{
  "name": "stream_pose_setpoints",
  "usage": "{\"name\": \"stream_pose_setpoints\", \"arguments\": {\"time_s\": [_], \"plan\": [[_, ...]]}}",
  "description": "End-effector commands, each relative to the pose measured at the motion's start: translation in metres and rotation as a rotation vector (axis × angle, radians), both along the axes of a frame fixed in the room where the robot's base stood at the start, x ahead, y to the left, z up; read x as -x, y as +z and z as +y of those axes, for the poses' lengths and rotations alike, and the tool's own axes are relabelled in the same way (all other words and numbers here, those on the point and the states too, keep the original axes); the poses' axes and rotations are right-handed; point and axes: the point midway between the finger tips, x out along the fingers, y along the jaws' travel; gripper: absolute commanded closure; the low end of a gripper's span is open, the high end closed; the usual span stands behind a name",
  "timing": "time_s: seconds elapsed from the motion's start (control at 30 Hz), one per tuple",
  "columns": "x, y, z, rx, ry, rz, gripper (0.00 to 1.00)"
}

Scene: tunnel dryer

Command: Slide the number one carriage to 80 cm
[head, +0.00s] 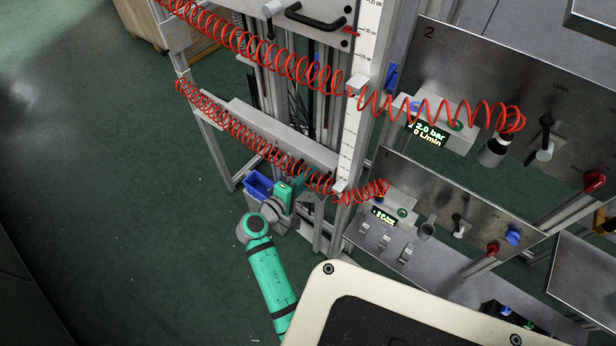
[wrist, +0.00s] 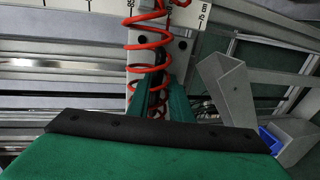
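In the wrist view the grey carriage plate (wrist: 181,44) carries an upright black handle (wrist: 157,73). My gripper (wrist: 158,80) has its two green fingers on either side of this handle, close against it, and looks shut on it. A red coiled hose (wrist: 148,42) runs in front of the handle. A white scale strip (wrist: 196,14) stands behind the plate; its figures are too small to read surely.
A higher plate (head: 335,32) with a black handle (head: 315,17) and red pointer is above. Panel 2 (head: 470,60) and a lower panel (head: 440,190) stand right. A blue bin (head: 258,184) is beside my arm. Red hoses (head: 225,122) cross the frame. Green floor left is clear.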

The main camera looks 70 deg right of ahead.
Motion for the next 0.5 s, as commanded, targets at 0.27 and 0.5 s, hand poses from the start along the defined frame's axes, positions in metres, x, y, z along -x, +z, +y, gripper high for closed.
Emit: {"name": "stream_pose_setpoints", "arguments": {"time_s": [0.27, 0.5], "plan": [[-0.008, 0.006, 0.028, 0.0, 0.004, 0.0, 0.81], [-0.018, 0.016, 0.071, 0.001, 0.004, 0.0, 0.81]]}}
